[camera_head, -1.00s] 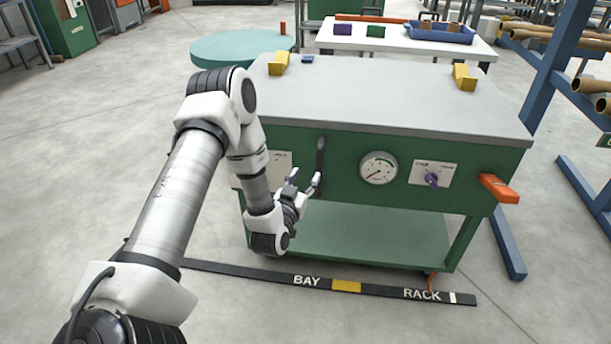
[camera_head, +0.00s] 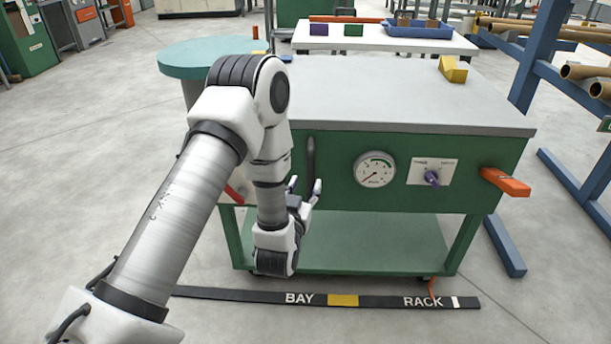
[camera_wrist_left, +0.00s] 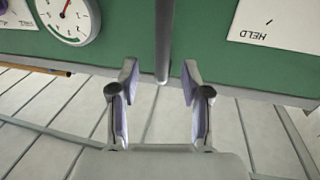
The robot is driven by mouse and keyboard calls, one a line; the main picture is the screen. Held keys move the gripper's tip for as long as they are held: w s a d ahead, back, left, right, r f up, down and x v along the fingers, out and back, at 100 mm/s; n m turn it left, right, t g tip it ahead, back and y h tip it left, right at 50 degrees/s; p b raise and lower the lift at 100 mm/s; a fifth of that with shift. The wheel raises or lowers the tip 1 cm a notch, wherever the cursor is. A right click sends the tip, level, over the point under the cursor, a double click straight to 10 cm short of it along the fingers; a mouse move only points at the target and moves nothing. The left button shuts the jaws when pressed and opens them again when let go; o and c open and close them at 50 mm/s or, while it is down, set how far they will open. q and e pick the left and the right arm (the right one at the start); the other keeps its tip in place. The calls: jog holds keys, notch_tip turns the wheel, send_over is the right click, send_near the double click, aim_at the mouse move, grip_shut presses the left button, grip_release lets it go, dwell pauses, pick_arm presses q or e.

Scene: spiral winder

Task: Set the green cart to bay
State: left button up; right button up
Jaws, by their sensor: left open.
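The green cart (camera_head: 330,220) has a grey top and a lower shelf and stands behind a black floor strip (camera_head: 390,301) marked BAY and RACK, with a yellow patch (camera_head: 343,300) between the words. A dark upright handle bar (camera_head: 311,158) is on its front; it also shows in the left wrist view (camera_wrist_left: 163,40). My left gripper (camera_head: 303,188) is open at the bar's lower end. In the left wrist view, the bar lies in line with the gap between my fingertips (camera_wrist_left: 160,72), with space on both sides. My right gripper is not in view.
The cart's front carries a gauge (camera_head: 375,169), a purple knob (camera_head: 432,177) and an orange grip (camera_head: 505,182). A yellow block (camera_head: 453,69) sits on top. A blue rack (camera_head: 540,60) with tubes stands at right. Open floor lies at left.

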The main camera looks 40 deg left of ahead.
aim_at(308, 173)
pick_arm(q)
jog(key=x, duration=0.7)
jog(key=shift+a+f+b, duration=0.15)
jog(key=shift+f+b, duration=0.05)
jog(key=shift+b, duration=0.2)
jog(key=shift+s, duration=0.1)
grip_shut()
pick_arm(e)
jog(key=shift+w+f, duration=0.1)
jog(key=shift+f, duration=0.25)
pick_arm(q)
jog(key=shift+a, duration=0.1)
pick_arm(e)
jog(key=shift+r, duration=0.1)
